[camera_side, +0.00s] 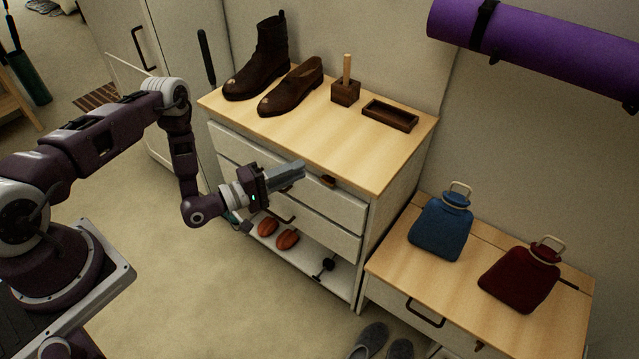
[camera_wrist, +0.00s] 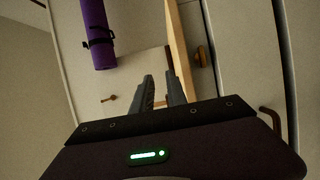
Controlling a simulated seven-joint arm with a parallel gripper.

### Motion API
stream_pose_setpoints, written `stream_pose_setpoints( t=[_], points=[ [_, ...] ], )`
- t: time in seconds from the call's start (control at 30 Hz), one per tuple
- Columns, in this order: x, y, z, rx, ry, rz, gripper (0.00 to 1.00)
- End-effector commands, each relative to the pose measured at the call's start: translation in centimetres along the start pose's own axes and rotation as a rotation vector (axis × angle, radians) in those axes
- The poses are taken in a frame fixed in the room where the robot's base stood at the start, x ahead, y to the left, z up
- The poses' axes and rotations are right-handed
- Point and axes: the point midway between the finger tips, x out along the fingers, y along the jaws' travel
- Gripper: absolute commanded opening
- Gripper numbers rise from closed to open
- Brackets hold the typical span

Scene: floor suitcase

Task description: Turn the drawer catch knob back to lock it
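The catch knob (camera_side: 328,181) is a small brown piece on the top drawer's front, just under the wooden top and toward its right end. It also shows in the wrist view (camera_wrist: 202,56), to the right of the fingers and beyond their tips. I cannot tell which way it is turned. My gripper (camera_side: 301,167) is in front of the top drawer, left of the knob and apart from it. In the wrist view its two fingers (camera_wrist: 159,74) have a narrow empty gap between them. The top drawer (camera_side: 240,155) looks closed; my gripper partly hides its front and handle.
A low cabinet (camera_side: 480,285) with a blue and a red bottle stands at right. A purple roll (camera_side: 545,45) hangs above.

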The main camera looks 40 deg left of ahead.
Motion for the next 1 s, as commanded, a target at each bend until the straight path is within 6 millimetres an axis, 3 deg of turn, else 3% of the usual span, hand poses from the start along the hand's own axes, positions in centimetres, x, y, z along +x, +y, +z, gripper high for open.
stream_pose_setpoints(
  t=[0.03, 0.1, 0.2, 0.27, 0.6, 0.93, 1.0],
  points=[
    [-0.1, -3.2, 0.2, 0.001, -0.003, -0.001, 0.18],
    [0.0, -6.2, 0.1, -0.001, -0.001, 0.000, 0.18],
    [0.1, -8.3, 0.0, -0.001, 0.001, 0.001, 0.18],
    [0.5, -8.7, 0.0, -0.002, 0.001, 0.003, 0.18],
    [6.4, -8.6, -0.1, -0.001, 0.003, 0.003, 0.18],
    [7.2, -8.6, -0.2, -0.003, 0.006, 0.001, 0.18],
    [7.2, -8.6, -0.2, -0.003, 0.006, 0.001, 0.04]
  ],
)
